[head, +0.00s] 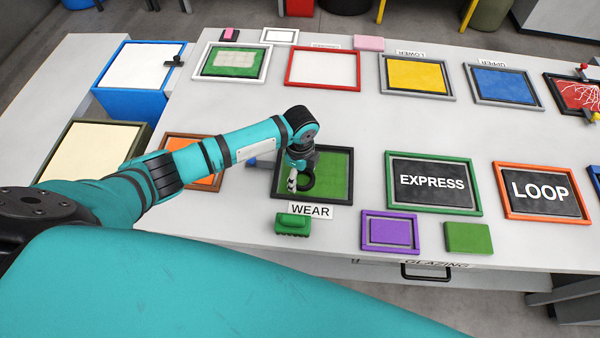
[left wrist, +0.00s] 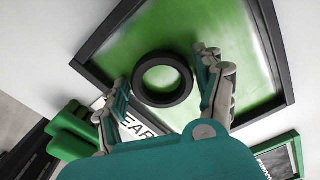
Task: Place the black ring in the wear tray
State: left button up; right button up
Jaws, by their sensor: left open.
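The wear tray (head: 342,188) is a black frame with a green floor, behind the WEAR label; it also shows in the left wrist view (left wrist: 267,30). The black ring (left wrist: 140,84) appears to lie flat on the green floor, near the tray's label side. In the head view the ring (head: 310,182) is partly hidden by my left gripper (head: 298,178). In the left wrist view my left gripper (left wrist: 165,78) is open, its fingers on either side of the ring. Whether a finger touches it I cannot tell. My right gripper is out of view.
The EXPRESS board (head: 433,184) stands to the right and an orange-framed tray (head: 182,139) to the left. A purple frame (head: 390,231) lies front right. White table shows between the trays.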

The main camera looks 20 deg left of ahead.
aim_at(300, 176)
pick_arm(q)
jog(key=shift+r, duration=0.2)
notch_tip(300, 176, up, 12)
jog(key=b, duration=0.1)
jog(key=shift+f, duration=0.1)
dwell(0.6)
